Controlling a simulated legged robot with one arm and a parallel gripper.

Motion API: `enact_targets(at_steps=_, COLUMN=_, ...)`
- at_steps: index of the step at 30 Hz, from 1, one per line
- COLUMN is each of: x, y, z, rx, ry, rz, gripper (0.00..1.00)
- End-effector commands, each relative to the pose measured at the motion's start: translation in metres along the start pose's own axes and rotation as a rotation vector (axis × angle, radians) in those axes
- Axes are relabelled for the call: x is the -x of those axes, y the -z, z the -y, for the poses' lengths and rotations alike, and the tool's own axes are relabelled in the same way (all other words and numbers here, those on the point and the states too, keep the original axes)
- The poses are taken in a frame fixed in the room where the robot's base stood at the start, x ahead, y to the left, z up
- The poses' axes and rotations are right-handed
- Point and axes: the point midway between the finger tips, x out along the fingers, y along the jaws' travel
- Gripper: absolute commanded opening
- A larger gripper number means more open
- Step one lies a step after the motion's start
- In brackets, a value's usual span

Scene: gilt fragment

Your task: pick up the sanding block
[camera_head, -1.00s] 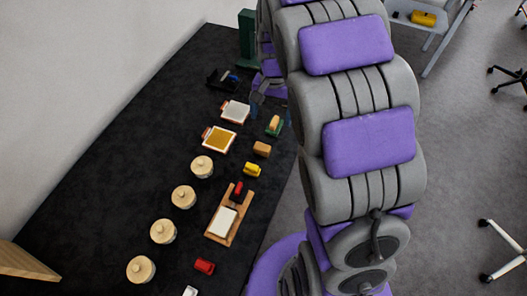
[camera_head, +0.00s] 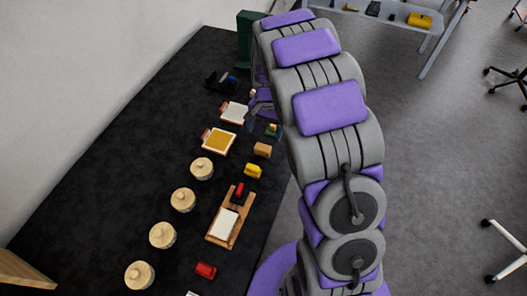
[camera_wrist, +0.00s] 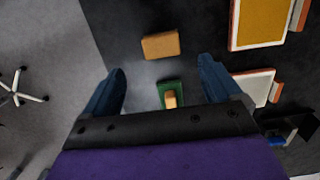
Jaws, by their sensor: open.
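My gripper (camera_wrist: 160,70) is open and empty, with its two blue fingers spread in the wrist view. A green-based block with a tan wooden top (camera_wrist: 171,97) lies between the fingers, nearer the palm, partly hidden by the gripper body. A plain tan block (camera_wrist: 161,45) lies just beyond the fingertips; it also shows in the head view (camera_head: 262,150). I cannot tell for certain which is the sanding block. In the head view the green-based block (camera_head: 272,130) is close to my gripper (camera_head: 262,108), which is partly hidden by my arm. No contact shows.
The dark table (camera_head: 120,160) also holds a yellow block (camera_head: 253,170), a wooden tray (camera_head: 215,234), a framed yellow pad (camera_head: 218,141) and a framed white pad (camera_head: 234,112). Several lidded jars (camera_head: 183,200) stand left. The right table edge is near.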

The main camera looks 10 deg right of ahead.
Motion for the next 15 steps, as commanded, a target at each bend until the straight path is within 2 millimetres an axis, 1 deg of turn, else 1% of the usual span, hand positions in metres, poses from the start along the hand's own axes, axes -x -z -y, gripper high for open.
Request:
enact_targets(at_steps=1, x=-0.013, y=-0.001, z=0.0, rx=0.001, ry=-0.002, rz=0.003, gripper=0.92)
enact_targets(at_steps=4, x=-0.03, y=-0.001, z=0.0, rx=0.001, ry=-0.002, rz=0.005, gripper=0.92)
enact_targets(at_steps=6, x=-0.038, y=0.0, z=0.0, rx=0.001, ry=0.0, rz=0.003, gripper=0.92)
enact_targets(at_steps=11, x=-0.045, y=0.001, z=-0.001, rx=0.001, ry=0.001, rz=0.001, gripper=0.92)
enact_targets(at_steps=15, x=-0.062, y=0.001, z=-0.001, rx=0.001, ry=0.0, rz=0.004, gripper=0.92)
